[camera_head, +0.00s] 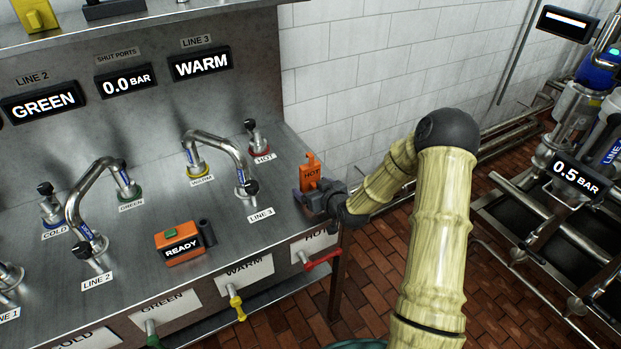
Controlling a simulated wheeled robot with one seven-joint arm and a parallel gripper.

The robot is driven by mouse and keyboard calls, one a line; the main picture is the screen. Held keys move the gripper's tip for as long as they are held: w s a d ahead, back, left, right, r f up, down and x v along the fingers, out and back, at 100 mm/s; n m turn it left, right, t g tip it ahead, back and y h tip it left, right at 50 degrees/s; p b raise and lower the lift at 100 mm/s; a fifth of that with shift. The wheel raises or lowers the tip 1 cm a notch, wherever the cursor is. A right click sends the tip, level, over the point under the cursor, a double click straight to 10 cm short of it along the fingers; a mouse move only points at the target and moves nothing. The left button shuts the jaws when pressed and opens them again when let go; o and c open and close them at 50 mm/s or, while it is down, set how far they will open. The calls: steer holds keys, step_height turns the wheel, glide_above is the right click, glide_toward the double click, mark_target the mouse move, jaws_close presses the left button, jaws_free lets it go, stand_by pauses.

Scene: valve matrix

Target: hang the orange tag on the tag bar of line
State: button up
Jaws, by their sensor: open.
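The orange tag, marked HOT (310,174), shows at the right end of the steel bench, with a small knob on top. My gripper (312,198) is open at its lower edge, in front of or around its base; I cannot tell whether the jaws touch it. The gripper hides the tag's lower part. A tag bar cannot be made out for certain. The LINE 3 plate (261,215) lies on the bench left of my gripper, beside the foot of a bent steel pipe (215,143).
An orange READY box (180,243) stands mid-bench. Another bent pipe (88,195) rises at LINE 2. Red (322,260) and yellow (236,303) handles project from the bench front. Steel piping stands at right.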

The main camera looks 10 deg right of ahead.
mark_target(312, 161)
steer(key=shift+w, duration=0.1)
steer(key=c, duration=1.2)
step_height(312, 161, up, 9)
steer(key=shift+r, duration=0.55)
steer(key=shift+f, duration=0.1)
